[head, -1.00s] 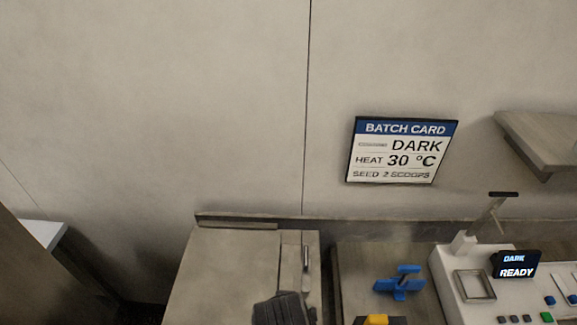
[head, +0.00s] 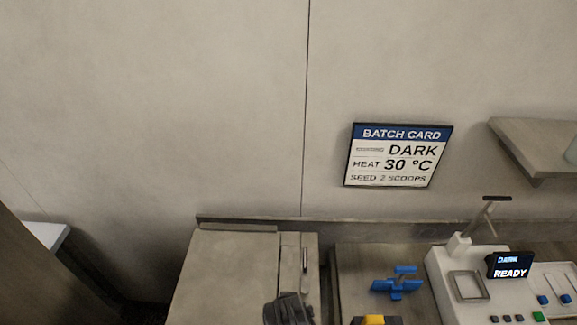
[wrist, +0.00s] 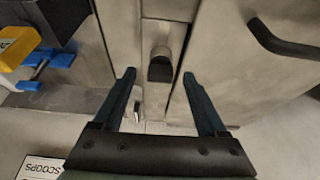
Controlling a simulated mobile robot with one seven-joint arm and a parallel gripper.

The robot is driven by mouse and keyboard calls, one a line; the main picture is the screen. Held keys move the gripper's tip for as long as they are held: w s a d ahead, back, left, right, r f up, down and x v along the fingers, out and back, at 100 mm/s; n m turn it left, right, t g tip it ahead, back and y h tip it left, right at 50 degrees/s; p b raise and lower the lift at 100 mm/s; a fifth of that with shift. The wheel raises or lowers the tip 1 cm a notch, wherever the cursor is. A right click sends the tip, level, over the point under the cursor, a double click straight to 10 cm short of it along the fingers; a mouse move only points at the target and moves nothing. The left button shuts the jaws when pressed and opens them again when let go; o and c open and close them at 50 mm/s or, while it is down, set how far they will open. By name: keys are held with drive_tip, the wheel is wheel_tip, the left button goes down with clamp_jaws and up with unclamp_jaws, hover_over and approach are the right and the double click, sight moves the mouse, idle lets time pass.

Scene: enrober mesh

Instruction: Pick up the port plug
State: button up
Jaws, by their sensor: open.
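In the wrist view, a small grey rounded piece with a dark end (wrist: 160,68) sits on the narrow strip between two pale panels. It looks like the port plug, but I cannot tell for sure. My gripper (wrist: 159,76) is open, its two dark fingers spread with this piece showing between their tips. I see nothing held, and I cannot tell the distance left to the piece. In the head view, a dark part of my arm's end (head: 288,308) shows at the bottom edge and hides what lies below it.
A small metal handle (head: 305,260) stands on the strip beside the pale cabinet top (head: 225,270). To the right are a blue clamp-like piece (head: 397,284), a yellow-and-black object (head: 376,321) and a white console (head: 455,295). A dark bar handle (wrist: 283,42) shows in the wrist view.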

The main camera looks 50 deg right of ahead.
drive_tip(key=shift+c, duration=0.2)
clamp_jaws()
drive_tip(key=shift+r, duration=0.1)
